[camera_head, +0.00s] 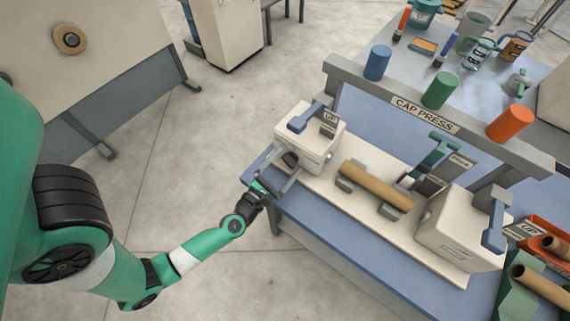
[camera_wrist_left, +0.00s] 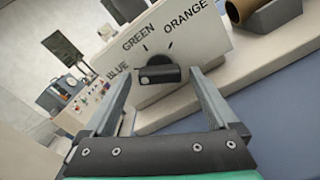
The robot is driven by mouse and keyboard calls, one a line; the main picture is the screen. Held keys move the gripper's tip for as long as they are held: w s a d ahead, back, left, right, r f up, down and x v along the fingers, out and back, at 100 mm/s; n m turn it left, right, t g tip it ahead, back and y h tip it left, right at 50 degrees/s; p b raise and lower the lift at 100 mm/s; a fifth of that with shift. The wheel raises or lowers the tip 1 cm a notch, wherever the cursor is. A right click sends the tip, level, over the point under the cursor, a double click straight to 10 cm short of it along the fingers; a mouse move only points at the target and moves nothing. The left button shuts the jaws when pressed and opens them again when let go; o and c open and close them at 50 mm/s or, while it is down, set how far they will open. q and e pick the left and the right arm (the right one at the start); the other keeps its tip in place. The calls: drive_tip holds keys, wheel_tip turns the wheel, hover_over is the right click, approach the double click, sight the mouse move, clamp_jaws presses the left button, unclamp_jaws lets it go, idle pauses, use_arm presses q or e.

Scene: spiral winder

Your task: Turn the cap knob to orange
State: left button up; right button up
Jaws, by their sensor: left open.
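The cap knob (camera_wrist_left: 158,74) is a dark knob with a raised bar on the white panel (camera_wrist_left: 215,42) of a machine block. The labels BLUE, GREEN and ORANGE run around it from left to right. Its bar lies roughly crosswise in the wrist view; which label it points to is not clear. In the head view the knob (camera_head: 289,160) is a small dark shape on the near side of the left white block (camera_head: 303,139). My left gripper (camera_wrist_left: 160,76) is open, its fingers on either side of the knob's line of sight; contact cannot be told. My right gripper is not in view.
A brown tube (camera_head: 377,187) lies on supports between the left block and the right white block (camera_head: 460,230). Behind stands the CAP PRESS rail (camera_head: 425,114) with blue, green and orange cylinders. Open floor lies left of the bench.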

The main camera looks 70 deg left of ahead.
use_arm(q)
drive_tip(key=c, duration=1.4)
drive_tip(key=shift+o, duration=0.2)
